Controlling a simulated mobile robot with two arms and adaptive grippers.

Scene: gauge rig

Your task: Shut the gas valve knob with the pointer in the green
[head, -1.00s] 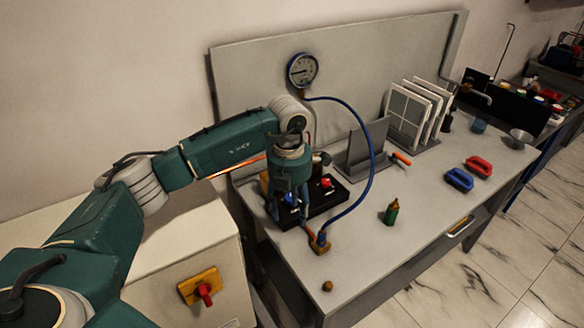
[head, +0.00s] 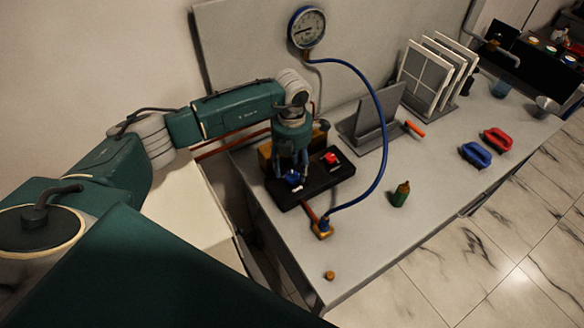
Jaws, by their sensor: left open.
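The round dial gauge (head: 307,27) is on the grey back panel. Its thin pointer looks turned toward the left, but the dial is too small to make out a green zone. A black block (head: 318,185) on the bench carries a blue knob (head: 292,177) and a red knob (head: 331,158). My left gripper (head: 291,170) points down over the blue knob, its open fingers around or just above it; I cannot tell if they touch. The fingers partly hide the knob. My right gripper is not in view.
A blue hose (head: 379,130) arches from the gauge to a brass fitting (head: 322,229). The front bench top is mostly clear.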

